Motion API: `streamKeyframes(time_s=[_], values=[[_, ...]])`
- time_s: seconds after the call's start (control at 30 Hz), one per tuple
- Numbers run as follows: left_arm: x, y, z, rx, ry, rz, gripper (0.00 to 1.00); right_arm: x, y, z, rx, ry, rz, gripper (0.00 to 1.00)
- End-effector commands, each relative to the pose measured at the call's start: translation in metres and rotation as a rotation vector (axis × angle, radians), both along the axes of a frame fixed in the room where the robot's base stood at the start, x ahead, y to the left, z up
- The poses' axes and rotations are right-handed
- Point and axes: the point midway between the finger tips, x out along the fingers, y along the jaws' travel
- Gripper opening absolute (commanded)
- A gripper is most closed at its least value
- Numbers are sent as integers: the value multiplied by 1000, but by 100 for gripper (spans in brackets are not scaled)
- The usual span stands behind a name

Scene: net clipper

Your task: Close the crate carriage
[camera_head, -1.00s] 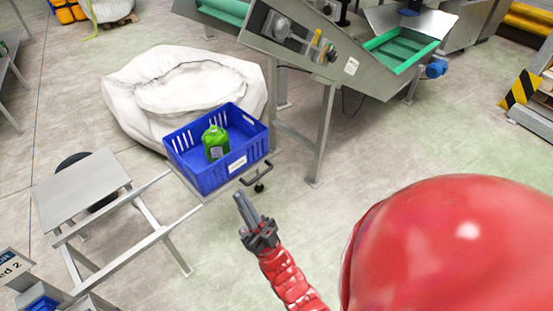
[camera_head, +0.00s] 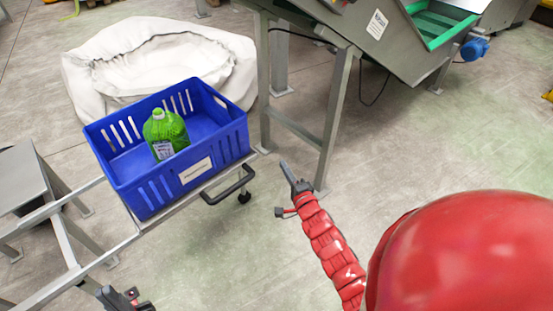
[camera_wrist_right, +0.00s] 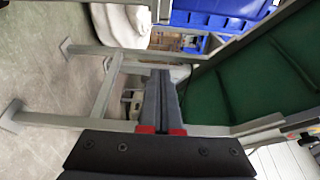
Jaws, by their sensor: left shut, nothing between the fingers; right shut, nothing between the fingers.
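The crate carriage (camera_head: 166,219) is a light metal frame on rails, with a dark handle (camera_head: 229,187) at its front end. A blue crate (camera_head: 152,198) sits on it, holding a green bottle (camera_head: 165,133) with a pale label. My right gripper (camera_head: 284,166) is shut and empty, to the right of the handle and apart from it. In the right wrist view its fingers (camera_wrist_right: 161,84) are together with nothing between them. My left gripper (camera_head: 112,293) is shut at the bottom edge, below the rails, partly cut off by the frame.
A metal machine with a green conveyor (camera_head: 441,22) stands behind, its leg (camera_head: 335,120) close beyond my right gripper. A white sack (camera_head: 160,65) lies behind the crate. A metal table (camera_head: 20,180) is at the left. The floor in front of the handle is clear.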

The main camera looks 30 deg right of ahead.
Motion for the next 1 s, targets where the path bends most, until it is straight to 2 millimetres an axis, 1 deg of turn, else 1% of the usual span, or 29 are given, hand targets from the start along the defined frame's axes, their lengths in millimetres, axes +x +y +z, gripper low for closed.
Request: streamKeyframes(time_s=[0.17,0.4,0.6,0.73,0.9,1.0], values=[[0,0,-9,0,0,0,0,26,0,1,0,-6,4,0],[0,0,-23,0,0,0,0,70,-3,1,-4,-8,4,0],[0,0,-32,0,0,0,0,99,-5,1,-3,-7,4,0],[-1,0,-38,7,-5,1,0,92,7,-2,-2,-2,3,0],[-2,0,-44,18,-13,1,0,88,23,-1,-2,-4,6,0],[-3,0,-46,23,-17,2,0,86,29,0,-2,-2,3,0]])
